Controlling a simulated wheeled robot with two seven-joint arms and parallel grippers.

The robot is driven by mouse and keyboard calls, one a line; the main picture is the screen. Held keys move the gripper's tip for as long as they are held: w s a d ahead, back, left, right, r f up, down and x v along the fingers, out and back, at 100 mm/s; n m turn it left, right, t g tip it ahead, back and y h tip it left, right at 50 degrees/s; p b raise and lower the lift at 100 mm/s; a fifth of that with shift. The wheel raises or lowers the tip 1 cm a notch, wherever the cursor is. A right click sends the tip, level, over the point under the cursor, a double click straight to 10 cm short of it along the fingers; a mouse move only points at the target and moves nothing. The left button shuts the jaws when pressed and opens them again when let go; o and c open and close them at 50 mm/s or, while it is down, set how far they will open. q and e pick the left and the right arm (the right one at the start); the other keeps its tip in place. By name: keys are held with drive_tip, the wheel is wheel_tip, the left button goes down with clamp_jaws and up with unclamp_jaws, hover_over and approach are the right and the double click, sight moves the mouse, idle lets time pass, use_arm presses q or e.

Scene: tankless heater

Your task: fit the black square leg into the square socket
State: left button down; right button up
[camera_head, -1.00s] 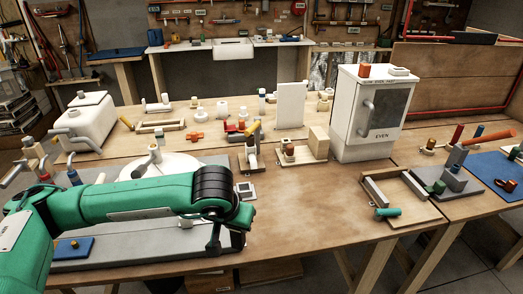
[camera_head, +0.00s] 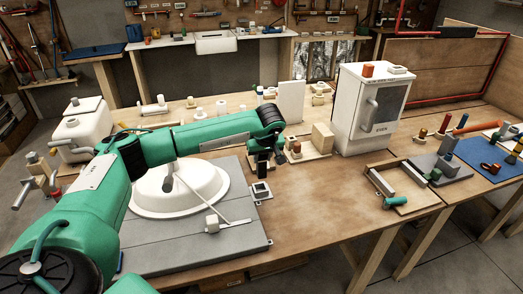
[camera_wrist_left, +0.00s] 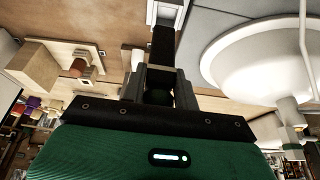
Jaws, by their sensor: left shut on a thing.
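My left gripper (camera_head: 262,168) is shut on the black square leg, just behind the square socket in the head view. The black leg (camera_wrist_left: 163,42) extends from between the fingers (camera_wrist_left: 158,85) in the left wrist view, its far end pointing at the socket. The square socket (camera_head: 262,191) is a pale block with a dark opening on the table, at the right edge of the grey board. It also shows at the top of the wrist view (camera_wrist_left: 180,12). The leg's end overlaps the socket there; I cannot tell whether it is inside. My right gripper is not in view.
A white round basin (camera_head: 178,190) lies on the grey board (camera_head: 190,248), left of the socket. A wooden stand with a block (camera_head: 322,138) is to the right. A white cabinet (camera_head: 372,110) stands farther right. The table's front middle is clear.

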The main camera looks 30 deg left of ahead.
sight(261, 168)
use_arm(q)
drive_tip(key=shift+w+a, duration=0.1)
drive_tip(key=shift+a, duration=0.3)
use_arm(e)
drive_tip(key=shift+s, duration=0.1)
